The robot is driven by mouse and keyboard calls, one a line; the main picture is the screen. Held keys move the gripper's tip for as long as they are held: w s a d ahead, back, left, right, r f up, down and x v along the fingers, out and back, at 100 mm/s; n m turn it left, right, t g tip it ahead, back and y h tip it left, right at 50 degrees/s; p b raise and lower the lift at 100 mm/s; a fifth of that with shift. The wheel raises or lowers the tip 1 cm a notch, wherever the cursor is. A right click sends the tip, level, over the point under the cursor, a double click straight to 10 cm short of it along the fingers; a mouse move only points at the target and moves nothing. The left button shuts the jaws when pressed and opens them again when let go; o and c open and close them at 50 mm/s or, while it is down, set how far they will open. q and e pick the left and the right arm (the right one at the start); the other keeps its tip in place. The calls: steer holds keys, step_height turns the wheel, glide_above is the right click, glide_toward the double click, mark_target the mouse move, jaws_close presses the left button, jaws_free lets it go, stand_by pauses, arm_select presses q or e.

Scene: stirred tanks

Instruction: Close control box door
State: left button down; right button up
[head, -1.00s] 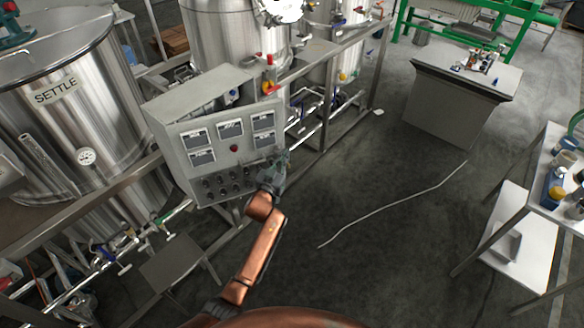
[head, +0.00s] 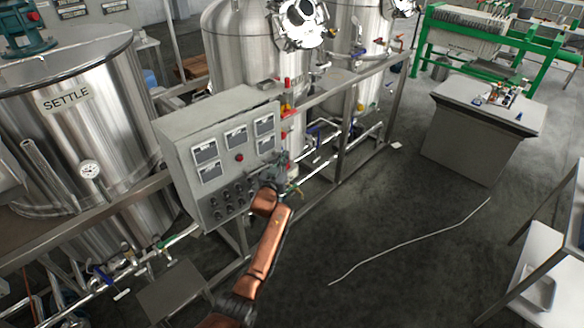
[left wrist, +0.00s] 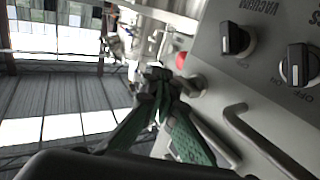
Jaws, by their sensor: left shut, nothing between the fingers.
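The grey control box (head: 205,120) stands on the frame of the tank skid in the head view. Its door (head: 222,172), with several display plates, a red button and rows of dark knobs, lies flush or nearly flush with the box; a small gap cannot be ruled out. My left gripper (head: 276,168) is at the door's lower right edge, shut and empty. In the left wrist view the shut fingertips (left wrist: 158,78) are close beside the door panel (left wrist: 215,75), with knobs and a grey handle (left wrist: 268,140) to their right. Contact with the door cannot be told.
A steel tank marked SETTLE (head: 80,130) stands left of the box, and more tanks (head: 245,45) stand behind it. Pipes and skid rails (head: 335,150) run to the right. A grey cabinet (head: 465,140) stands farther right. The floor between is clear except for a thin pale line.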

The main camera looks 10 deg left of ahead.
arm_select(q)
steer(key=shift+w+a+b, duration=0.45)
steer(key=shift+w+a, duration=0.5)
steer(key=shift+a, duration=0.05)
